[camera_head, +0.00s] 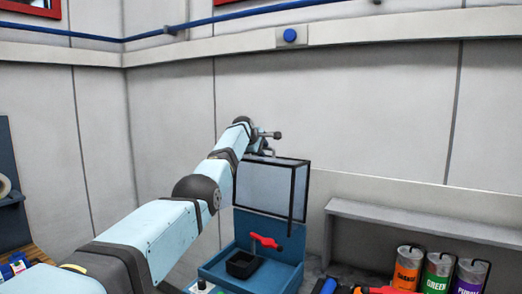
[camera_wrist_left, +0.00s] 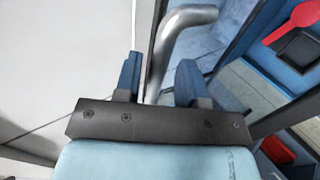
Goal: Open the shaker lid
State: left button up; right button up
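The shaker is a blue box (camera_head: 251,274) with a clear, black-framed lid (camera_head: 268,190). In the head view the lid stands raised above the box, and the box's inside shows. A red clamp-like part (camera_head: 264,241) and a black square cup (camera_head: 242,265) are inside; the red part also shows in the wrist view (camera_wrist_left: 288,22). My left gripper (camera_head: 264,149) is at the lid's top edge. In the left wrist view its two blue fingers (camera_wrist_left: 158,80) are apart, with a bent metal handle (camera_wrist_left: 187,18) between them. My right gripper is not in view.
Cans labelled orange (camera_head: 407,268), green (camera_head: 437,272) and purple (camera_head: 470,276) stand by a grey shelf (camera_head: 420,222) on the right. Red and black items lie at the front edge. A wall is behind the shaker.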

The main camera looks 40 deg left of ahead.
pick_arm(q)
jog(key=shift+f, duration=0.1)
jog(key=shift+s+b, duration=0.3)
jog(key=shift+b, duration=0.3)
jog(key=b+v, duration=0.5)
jog(key=v, duration=0.8)
jog(key=shift+r, duration=0.35)
jog(key=shift+d, duration=0.15)
